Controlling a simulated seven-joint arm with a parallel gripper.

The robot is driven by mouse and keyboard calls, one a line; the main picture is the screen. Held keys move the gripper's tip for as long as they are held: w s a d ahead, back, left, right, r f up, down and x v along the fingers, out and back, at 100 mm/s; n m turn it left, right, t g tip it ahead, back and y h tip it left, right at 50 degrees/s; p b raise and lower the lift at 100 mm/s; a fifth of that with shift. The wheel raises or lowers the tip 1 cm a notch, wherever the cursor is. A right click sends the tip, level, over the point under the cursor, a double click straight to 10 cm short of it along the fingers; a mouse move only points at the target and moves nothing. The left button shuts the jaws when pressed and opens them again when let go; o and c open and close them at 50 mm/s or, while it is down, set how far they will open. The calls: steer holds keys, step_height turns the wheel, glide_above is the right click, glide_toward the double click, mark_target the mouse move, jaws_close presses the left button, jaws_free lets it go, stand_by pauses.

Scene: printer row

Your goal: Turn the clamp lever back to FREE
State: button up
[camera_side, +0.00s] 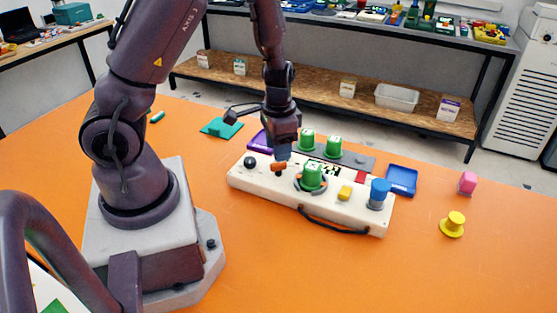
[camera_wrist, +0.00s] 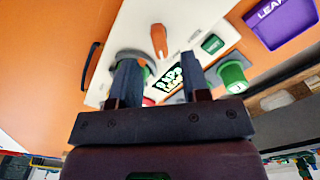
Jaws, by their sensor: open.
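The orange lever (camera_side: 278,167), seemingly the clamp lever, is on top of the white panel box (camera_side: 243,177), towards its left end. My gripper (camera_side: 282,156) points down just above the lever; the side view does not show whether they touch. In the wrist view my gripper (camera_wrist: 157,65) has its two dark fingers apart with nothing between them. There the lever (camera_wrist: 158,40) is just past the fingertips, between their lines, its length running up the picture. No FREE mark is readable.
The panel also carries a black knob (camera_side: 250,162), a green knob (camera_side: 313,176), a yellow block (camera_side: 345,192) and a blue knob (camera_side: 379,192). A grey strip with green knobs (camera_side: 333,146) lies behind. A blue tray (camera_side: 402,180) is right. The orange table's front is clear.

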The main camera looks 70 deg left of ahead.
mark_target(279, 169)
steer(key=shift+f, duration=2.15)
steer(key=shift+c, duration=0.4)
jaws_close()
